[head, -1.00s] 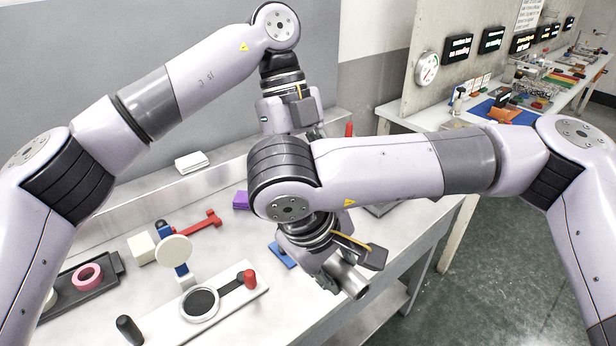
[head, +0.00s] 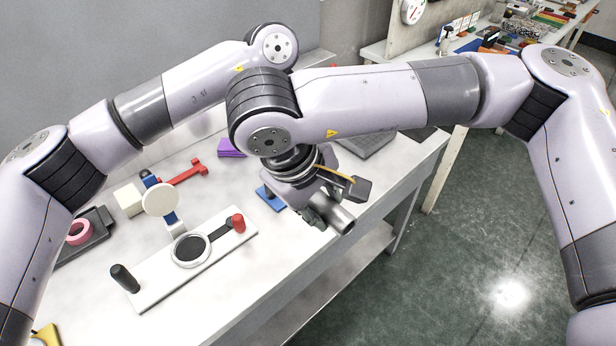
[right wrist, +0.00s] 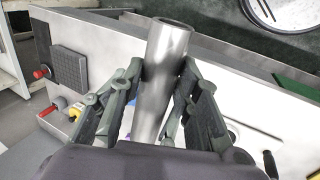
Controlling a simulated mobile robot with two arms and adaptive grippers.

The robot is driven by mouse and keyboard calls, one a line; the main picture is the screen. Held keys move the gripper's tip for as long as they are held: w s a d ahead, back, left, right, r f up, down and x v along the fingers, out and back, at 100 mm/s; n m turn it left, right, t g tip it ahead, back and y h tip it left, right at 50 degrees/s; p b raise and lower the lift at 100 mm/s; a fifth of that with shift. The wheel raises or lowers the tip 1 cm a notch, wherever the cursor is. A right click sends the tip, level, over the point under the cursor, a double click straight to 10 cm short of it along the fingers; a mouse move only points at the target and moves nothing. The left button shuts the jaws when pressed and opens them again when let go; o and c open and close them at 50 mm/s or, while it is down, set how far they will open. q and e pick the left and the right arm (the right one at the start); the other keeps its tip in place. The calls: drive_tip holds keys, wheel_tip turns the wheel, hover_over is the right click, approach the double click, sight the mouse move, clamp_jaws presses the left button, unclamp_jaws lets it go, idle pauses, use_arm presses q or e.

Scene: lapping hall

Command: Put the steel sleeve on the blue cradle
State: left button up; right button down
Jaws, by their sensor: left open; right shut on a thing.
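The steel sleeve (head: 339,219) is a shiny grey tube. My right gripper (head: 328,206) is shut on it, near the table's front edge. In the right wrist view the sleeve (right wrist: 165,52) lies lengthwise between the fingers of the right gripper (right wrist: 163,75), its open end pointing away. A flat blue piece (head: 270,198), which looks like the blue cradle, lies on the table just left of the right gripper; the gripper partly hides it, so its shape is unclear. My left gripper is hidden behind my right arm in the head view; only its arm shows.
A white board (head: 150,287) with a dark-centred ring (head: 190,250) and red knob (head: 238,223) lies in front. A white disc (head: 160,200), red wrench-like tool (head: 185,173), purple block (head: 230,148) and tray with a pink ring (head: 80,232) stand left. A grey plate (head: 368,143) lies behind.

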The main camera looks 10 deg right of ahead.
use_arm(q)
drive_tip(key=shift+c, duration=0.3)
drive_tip(key=shift+d, duration=0.1)
clamp_jaws()
use_arm(e)
drive_tip(key=shift+s+a, duration=0.15)
drive_tip(key=shift+a, duration=0.05)
use_arm(q)
drive_tip(key=shift+r, duration=0.1)
use_arm(e)
drive_tip(key=c, duration=1.5)
unclamp_jaws()
drive_tip(key=o, duration=0.4)
drive_tip(key=shift+d, duration=0.1)
